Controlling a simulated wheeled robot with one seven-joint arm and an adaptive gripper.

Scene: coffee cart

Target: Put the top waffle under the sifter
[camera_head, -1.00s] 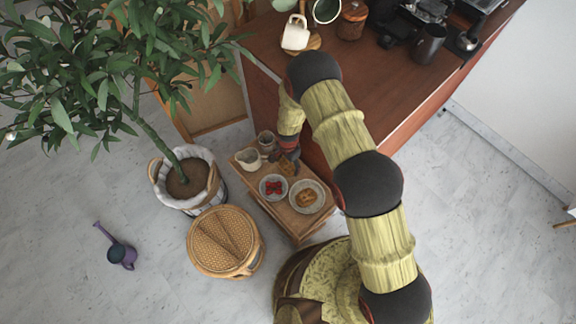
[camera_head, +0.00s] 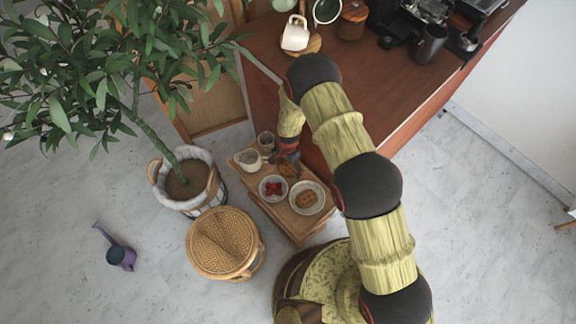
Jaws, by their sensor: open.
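A brown waffle (camera_head: 288,170) lies at my gripper, towards the right edge of the low wooden cart's top. Another waffle (camera_head: 306,199) is on a pale round plate (camera_head: 321,205) in front of it. My gripper (camera_head: 284,161) is open, right behind the first waffle and partly over it. I cannot tell whether they touch. A small grey cup-like vessel (camera_head: 266,140) stands at the cart's back corner; I cannot tell whether it is the sifter.
A bowl of red berries (camera_head: 271,187) and a cream jug (camera_head: 249,160) stand on the low cart (camera_head: 290,227). The brown counter (camera_head: 290,95) rises close behind it. A woven stool (camera_head: 222,242) and a potted plant (camera_head: 186,184) stand to the left.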

